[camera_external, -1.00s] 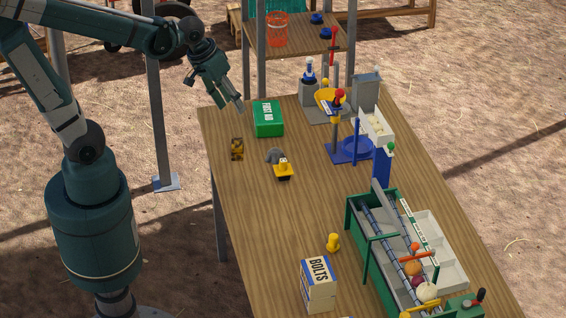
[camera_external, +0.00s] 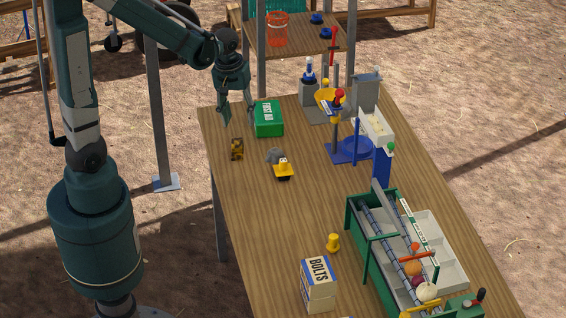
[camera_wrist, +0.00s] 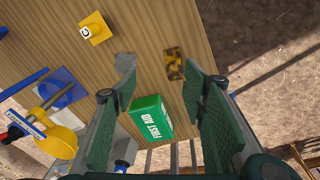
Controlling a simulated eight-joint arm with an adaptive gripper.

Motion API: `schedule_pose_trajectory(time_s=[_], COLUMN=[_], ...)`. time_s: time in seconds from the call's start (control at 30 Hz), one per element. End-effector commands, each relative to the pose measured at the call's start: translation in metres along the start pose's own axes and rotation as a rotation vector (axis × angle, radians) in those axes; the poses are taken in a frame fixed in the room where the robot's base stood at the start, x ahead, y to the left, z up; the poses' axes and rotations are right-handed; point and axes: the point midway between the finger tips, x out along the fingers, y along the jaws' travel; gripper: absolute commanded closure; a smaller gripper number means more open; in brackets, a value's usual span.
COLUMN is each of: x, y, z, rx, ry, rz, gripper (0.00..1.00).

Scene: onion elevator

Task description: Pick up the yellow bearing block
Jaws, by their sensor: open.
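The yellow bearing block (camera_external: 283,168) sits on the wooden table with a dark patch at its base. It also shows at the top left of the wrist view (camera_wrist: 95,28), with a white marked face. My gripper (camera_external: 238,119) is open and points down near the table's far left corner, left of the green first aid box (camera_external: 268,118). In the wrist view my gripper (camera_wrist: 158,92) has its jaws wide apart with nothing held between them. The yellow block lies apart from the jaws, beyond the left one.
A grey lump (camera_external: 274,156) lies right beside the yellow block. A small yellow-black object (camera_external: 237,149) lies to its left. A yellow cylinder (camera_external: 333,243) and a bolts box (camera_external: 318,285) stand nearer. A blue stand (camera_external: 350,152) and a green-framed machine (camera_external: 352,215) occupy the right side.

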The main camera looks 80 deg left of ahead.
Motion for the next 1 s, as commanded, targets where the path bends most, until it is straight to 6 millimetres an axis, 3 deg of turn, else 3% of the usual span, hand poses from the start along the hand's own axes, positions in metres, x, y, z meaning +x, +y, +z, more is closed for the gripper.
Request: schedule_pose_trajectory(time_s=[0.2, 0.43, 0.6, 1.0], x=[0.040, 0.070, 0.080, 0.081], y=[-0.013, -0.027, -0.031, -0.032], z=[-0.022, -0.035, -0.040, -0.040], rx=[-0.127, -0.228, -0.261, -0.265], ry=[-0.039, -0.071, -0.080, -0.082], rz=[-0.043, -0.079, -0.091, -0.093], gripper=[0.57, 0.57, 0.57, 0.57])
